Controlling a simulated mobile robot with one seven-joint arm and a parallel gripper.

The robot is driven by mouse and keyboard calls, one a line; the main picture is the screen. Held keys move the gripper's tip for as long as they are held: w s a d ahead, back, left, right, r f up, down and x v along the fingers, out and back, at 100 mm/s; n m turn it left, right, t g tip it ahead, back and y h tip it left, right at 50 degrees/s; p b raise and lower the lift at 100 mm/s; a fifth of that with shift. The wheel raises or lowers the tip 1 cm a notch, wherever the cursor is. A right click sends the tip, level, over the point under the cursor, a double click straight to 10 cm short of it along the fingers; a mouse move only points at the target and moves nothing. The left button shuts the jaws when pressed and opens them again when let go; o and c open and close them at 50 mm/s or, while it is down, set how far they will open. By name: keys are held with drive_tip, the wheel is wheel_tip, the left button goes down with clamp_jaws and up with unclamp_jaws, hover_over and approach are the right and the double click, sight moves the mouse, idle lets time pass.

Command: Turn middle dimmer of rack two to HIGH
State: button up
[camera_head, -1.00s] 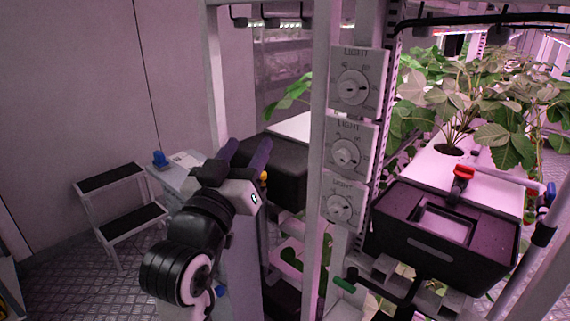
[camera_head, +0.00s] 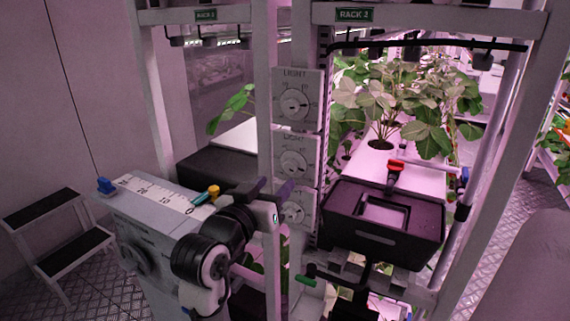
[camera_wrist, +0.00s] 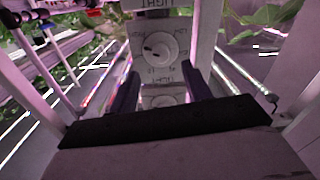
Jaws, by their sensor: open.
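Three white LIGHT dimmer panels are stacked on a post of rack two, each with a round dial. The middle dimmer (camera_head: 293,163) is fully visible in the head view, the top dimmer (camera_head: 295,103) above it. The bottom dimmer (camera_head: 295,211) is partly hidden by my gripper (camera_head: 271,188). My gripper is open and empty, its fingers toward the post. The wrist view looks upside down. It shows what appears to be the middle dimmer (camera_wrist: 157,47) beyond and between my fingertips (camera_wrist: 159,80), not visibly touched. I cannot read its setting.
A RACK 2 sign (camera_head: 354,15) hangs on the top beam. A black box (camera_head: 383,222) and a red valve (camera_head: 396,164) are right of the dimmers. Strawberry plants (camera_head: 405,100) grow behind. A step stool (camera_head: 56,236) stands left on open floor.

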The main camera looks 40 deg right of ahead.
sight(289, 169)
drive_tip(key=p+x, duration=0.1)
drive_tip(key=x, duration=0.5)
drive_tip(key=shift+d, duration=0.2)
drive_tip(key=shift+c, duration=0.2)
